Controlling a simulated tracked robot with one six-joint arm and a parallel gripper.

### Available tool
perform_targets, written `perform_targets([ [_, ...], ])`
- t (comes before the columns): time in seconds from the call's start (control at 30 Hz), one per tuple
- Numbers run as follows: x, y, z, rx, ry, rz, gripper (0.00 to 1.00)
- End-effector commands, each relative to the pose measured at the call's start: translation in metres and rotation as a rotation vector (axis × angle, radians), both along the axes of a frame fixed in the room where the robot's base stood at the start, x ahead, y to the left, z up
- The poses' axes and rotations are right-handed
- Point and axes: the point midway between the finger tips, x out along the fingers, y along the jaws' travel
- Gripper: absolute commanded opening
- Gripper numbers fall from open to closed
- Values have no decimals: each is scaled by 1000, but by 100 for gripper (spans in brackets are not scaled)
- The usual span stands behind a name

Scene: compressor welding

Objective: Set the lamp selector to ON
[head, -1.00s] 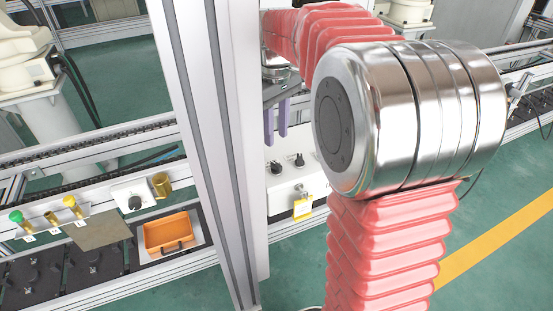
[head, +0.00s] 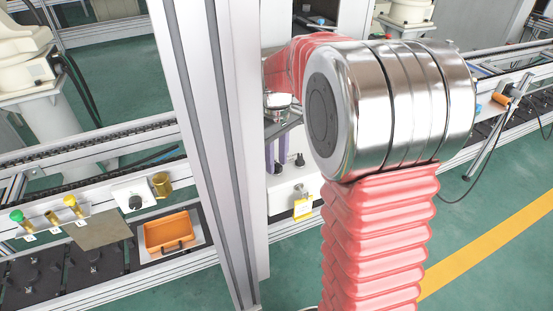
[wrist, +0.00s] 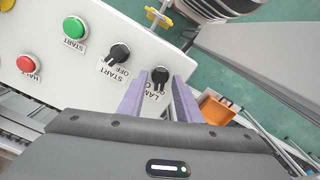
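The lamp selector (wrist: 160,75) is a black knob on the white control box, with a partly hidden "LAMP" label beside it. In the wrist view it shows between the tips of my gripper's purple fingers (wrist: 159,82). The fingers are apart, one on each side of the knob; whether they touch it I cannot tell. Its pointer setting is unclear. In the head view my gripper (head: 277,160) hangs at the box, its fingers largely covering the lamp selector. A second black selector (wrist: 119,53), labelled START and OFF, sits beside it.
The control box (wrist: 40,75) also carries a green button (wrist: 75,28) and a red button (wrist: 26,64). A white upright post (head: 215,150) stands left of my arm.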

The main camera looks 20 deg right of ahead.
Motion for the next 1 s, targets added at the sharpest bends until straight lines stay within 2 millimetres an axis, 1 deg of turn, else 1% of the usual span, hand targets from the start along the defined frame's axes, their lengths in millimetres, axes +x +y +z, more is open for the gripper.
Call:
perform_targets([
  [0.03, 0, 0, 0, 0, 0, 0, 31],
  [0.07, 0, 0, 0, 0, 0, 0, 29],
  [0.47, 0, 0, 0, 0, 0, -1, 1],
  [0.83, 0, 0, 1, 0, 0, -11, 0],
  [1.0, 0, 0, 1, 0, 0, -51, 0],
])
